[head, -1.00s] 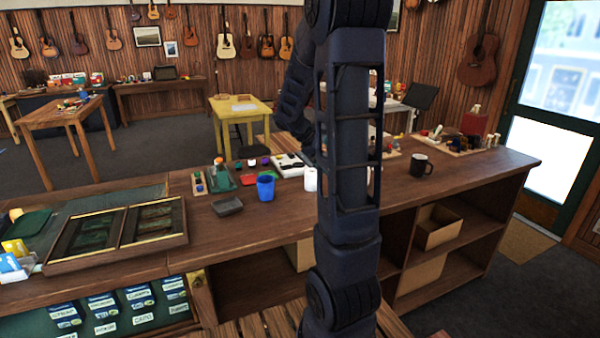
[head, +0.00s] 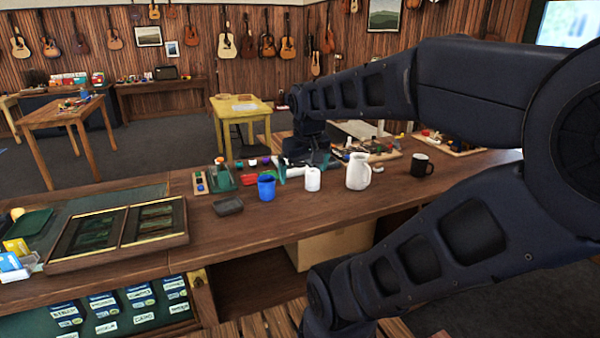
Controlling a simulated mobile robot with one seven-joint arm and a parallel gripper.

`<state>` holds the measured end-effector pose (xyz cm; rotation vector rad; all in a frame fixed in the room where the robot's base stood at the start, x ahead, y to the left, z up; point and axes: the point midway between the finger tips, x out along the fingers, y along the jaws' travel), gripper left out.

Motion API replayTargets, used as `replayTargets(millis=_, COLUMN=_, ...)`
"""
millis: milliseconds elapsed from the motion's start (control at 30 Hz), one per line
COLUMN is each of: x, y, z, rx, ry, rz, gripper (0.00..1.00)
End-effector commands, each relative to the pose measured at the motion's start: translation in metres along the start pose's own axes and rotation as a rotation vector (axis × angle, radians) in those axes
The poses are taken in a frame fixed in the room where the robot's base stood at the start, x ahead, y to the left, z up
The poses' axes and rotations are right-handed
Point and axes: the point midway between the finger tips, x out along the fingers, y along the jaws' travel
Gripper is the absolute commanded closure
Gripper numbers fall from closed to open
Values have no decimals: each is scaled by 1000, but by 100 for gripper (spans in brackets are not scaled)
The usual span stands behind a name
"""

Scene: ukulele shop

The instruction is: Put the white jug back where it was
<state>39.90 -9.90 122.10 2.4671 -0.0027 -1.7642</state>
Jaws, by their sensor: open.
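The white jug (head: 358,171) stands upright on the wooden counter (head: 240,232), its handle toward the right. It is between a white mug or cup (head: 312,179) on its left and a black mug (head: 422,165) on its right. My gripper (head: 308,160) hangs over the back part of the counter, behind and left of the jug and apart from it. It is open; its fingers are small and dark here, and I see nothing held in them.
A blue cup (head: 267,187) and a dark grey tray (head: 228,206) stand left of the white cup. A framed display case (head: 187,222) lies further left. Small items crowd the counter's back edge. The counter's front strip is clear.

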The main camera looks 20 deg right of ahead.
Motion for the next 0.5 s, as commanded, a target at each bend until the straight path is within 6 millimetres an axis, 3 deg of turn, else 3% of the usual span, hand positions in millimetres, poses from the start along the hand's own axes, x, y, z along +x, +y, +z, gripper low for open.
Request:
replayTargets(millis=200, x=-10, y=-18, z=15, rx=78, ry=65, rz=-54, gripper=0)
replayTargets(millis=500, x=-11, y=-21, z=16, rx=90, ry=72, rz=-61, gripper=0)
